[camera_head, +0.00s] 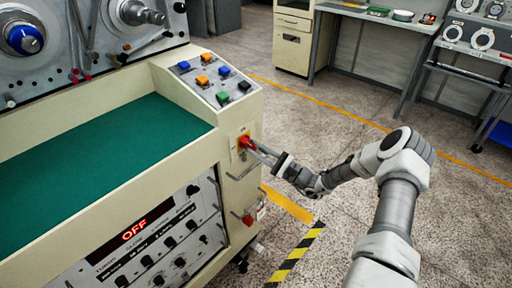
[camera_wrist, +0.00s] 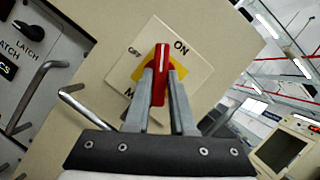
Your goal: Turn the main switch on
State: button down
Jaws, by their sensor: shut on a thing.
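The main switch is a red rotary handle (camera_wrist: 159,78) on a yellow and white plate (camera_wrist: 192,77) marked OFF and ON. In the wrist view the handle points up between the OFF and ON marks. In the head view the switch (camera_head: 243,142) sits on the end face of the cream machine. My gripper (camera_head: 255,148) reaches it from the right. In the wrist view my gripper (camera_wrist: 160,88) is shut on the handle, one finger on each side. The fingers hide part of the plate's lower lettering. A red lit display (camera_head: 134,229) on the machine front reads OFF.
Sloped push buttons (camera_head: 212,79) are above the switch. A metal bar handle (camera_wrist: 38,92) stands out left of the plate. A red switch (camera_head: 254,214) is lower on the end face. The floor to the right is open, with benches (camera_head: 375,17) at the back.

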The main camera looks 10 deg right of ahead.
jog(key=m+t, duration=0.1)
jog(key=m, duration=0.1)
jog(key=m+t+h+p, duration=0.1)
jog(key=m, duration=0.2)
jog(key=shift+s+a, duration=0.1)
jog(key=shift+a+m+t+h+p, duration=0.1)
jog(key=shift+m+t+h+p, duration=0.45)
jog(key=shift+m, duration=0.7)
jog(key=shift+m+t+h+p, duration=0.45)
jog(key=shift+m+h, duration=0.1)
jog(key=shift+m, duration=0.7)
jog(key=c, duration=0.8)
grip_release()
jog(key=shift+o, duration=0.2)
jog(key=shift+s+f, duration=0.1)
jog(key=v, duration=1.7)
jog(key=shift+s, duration=0.2)
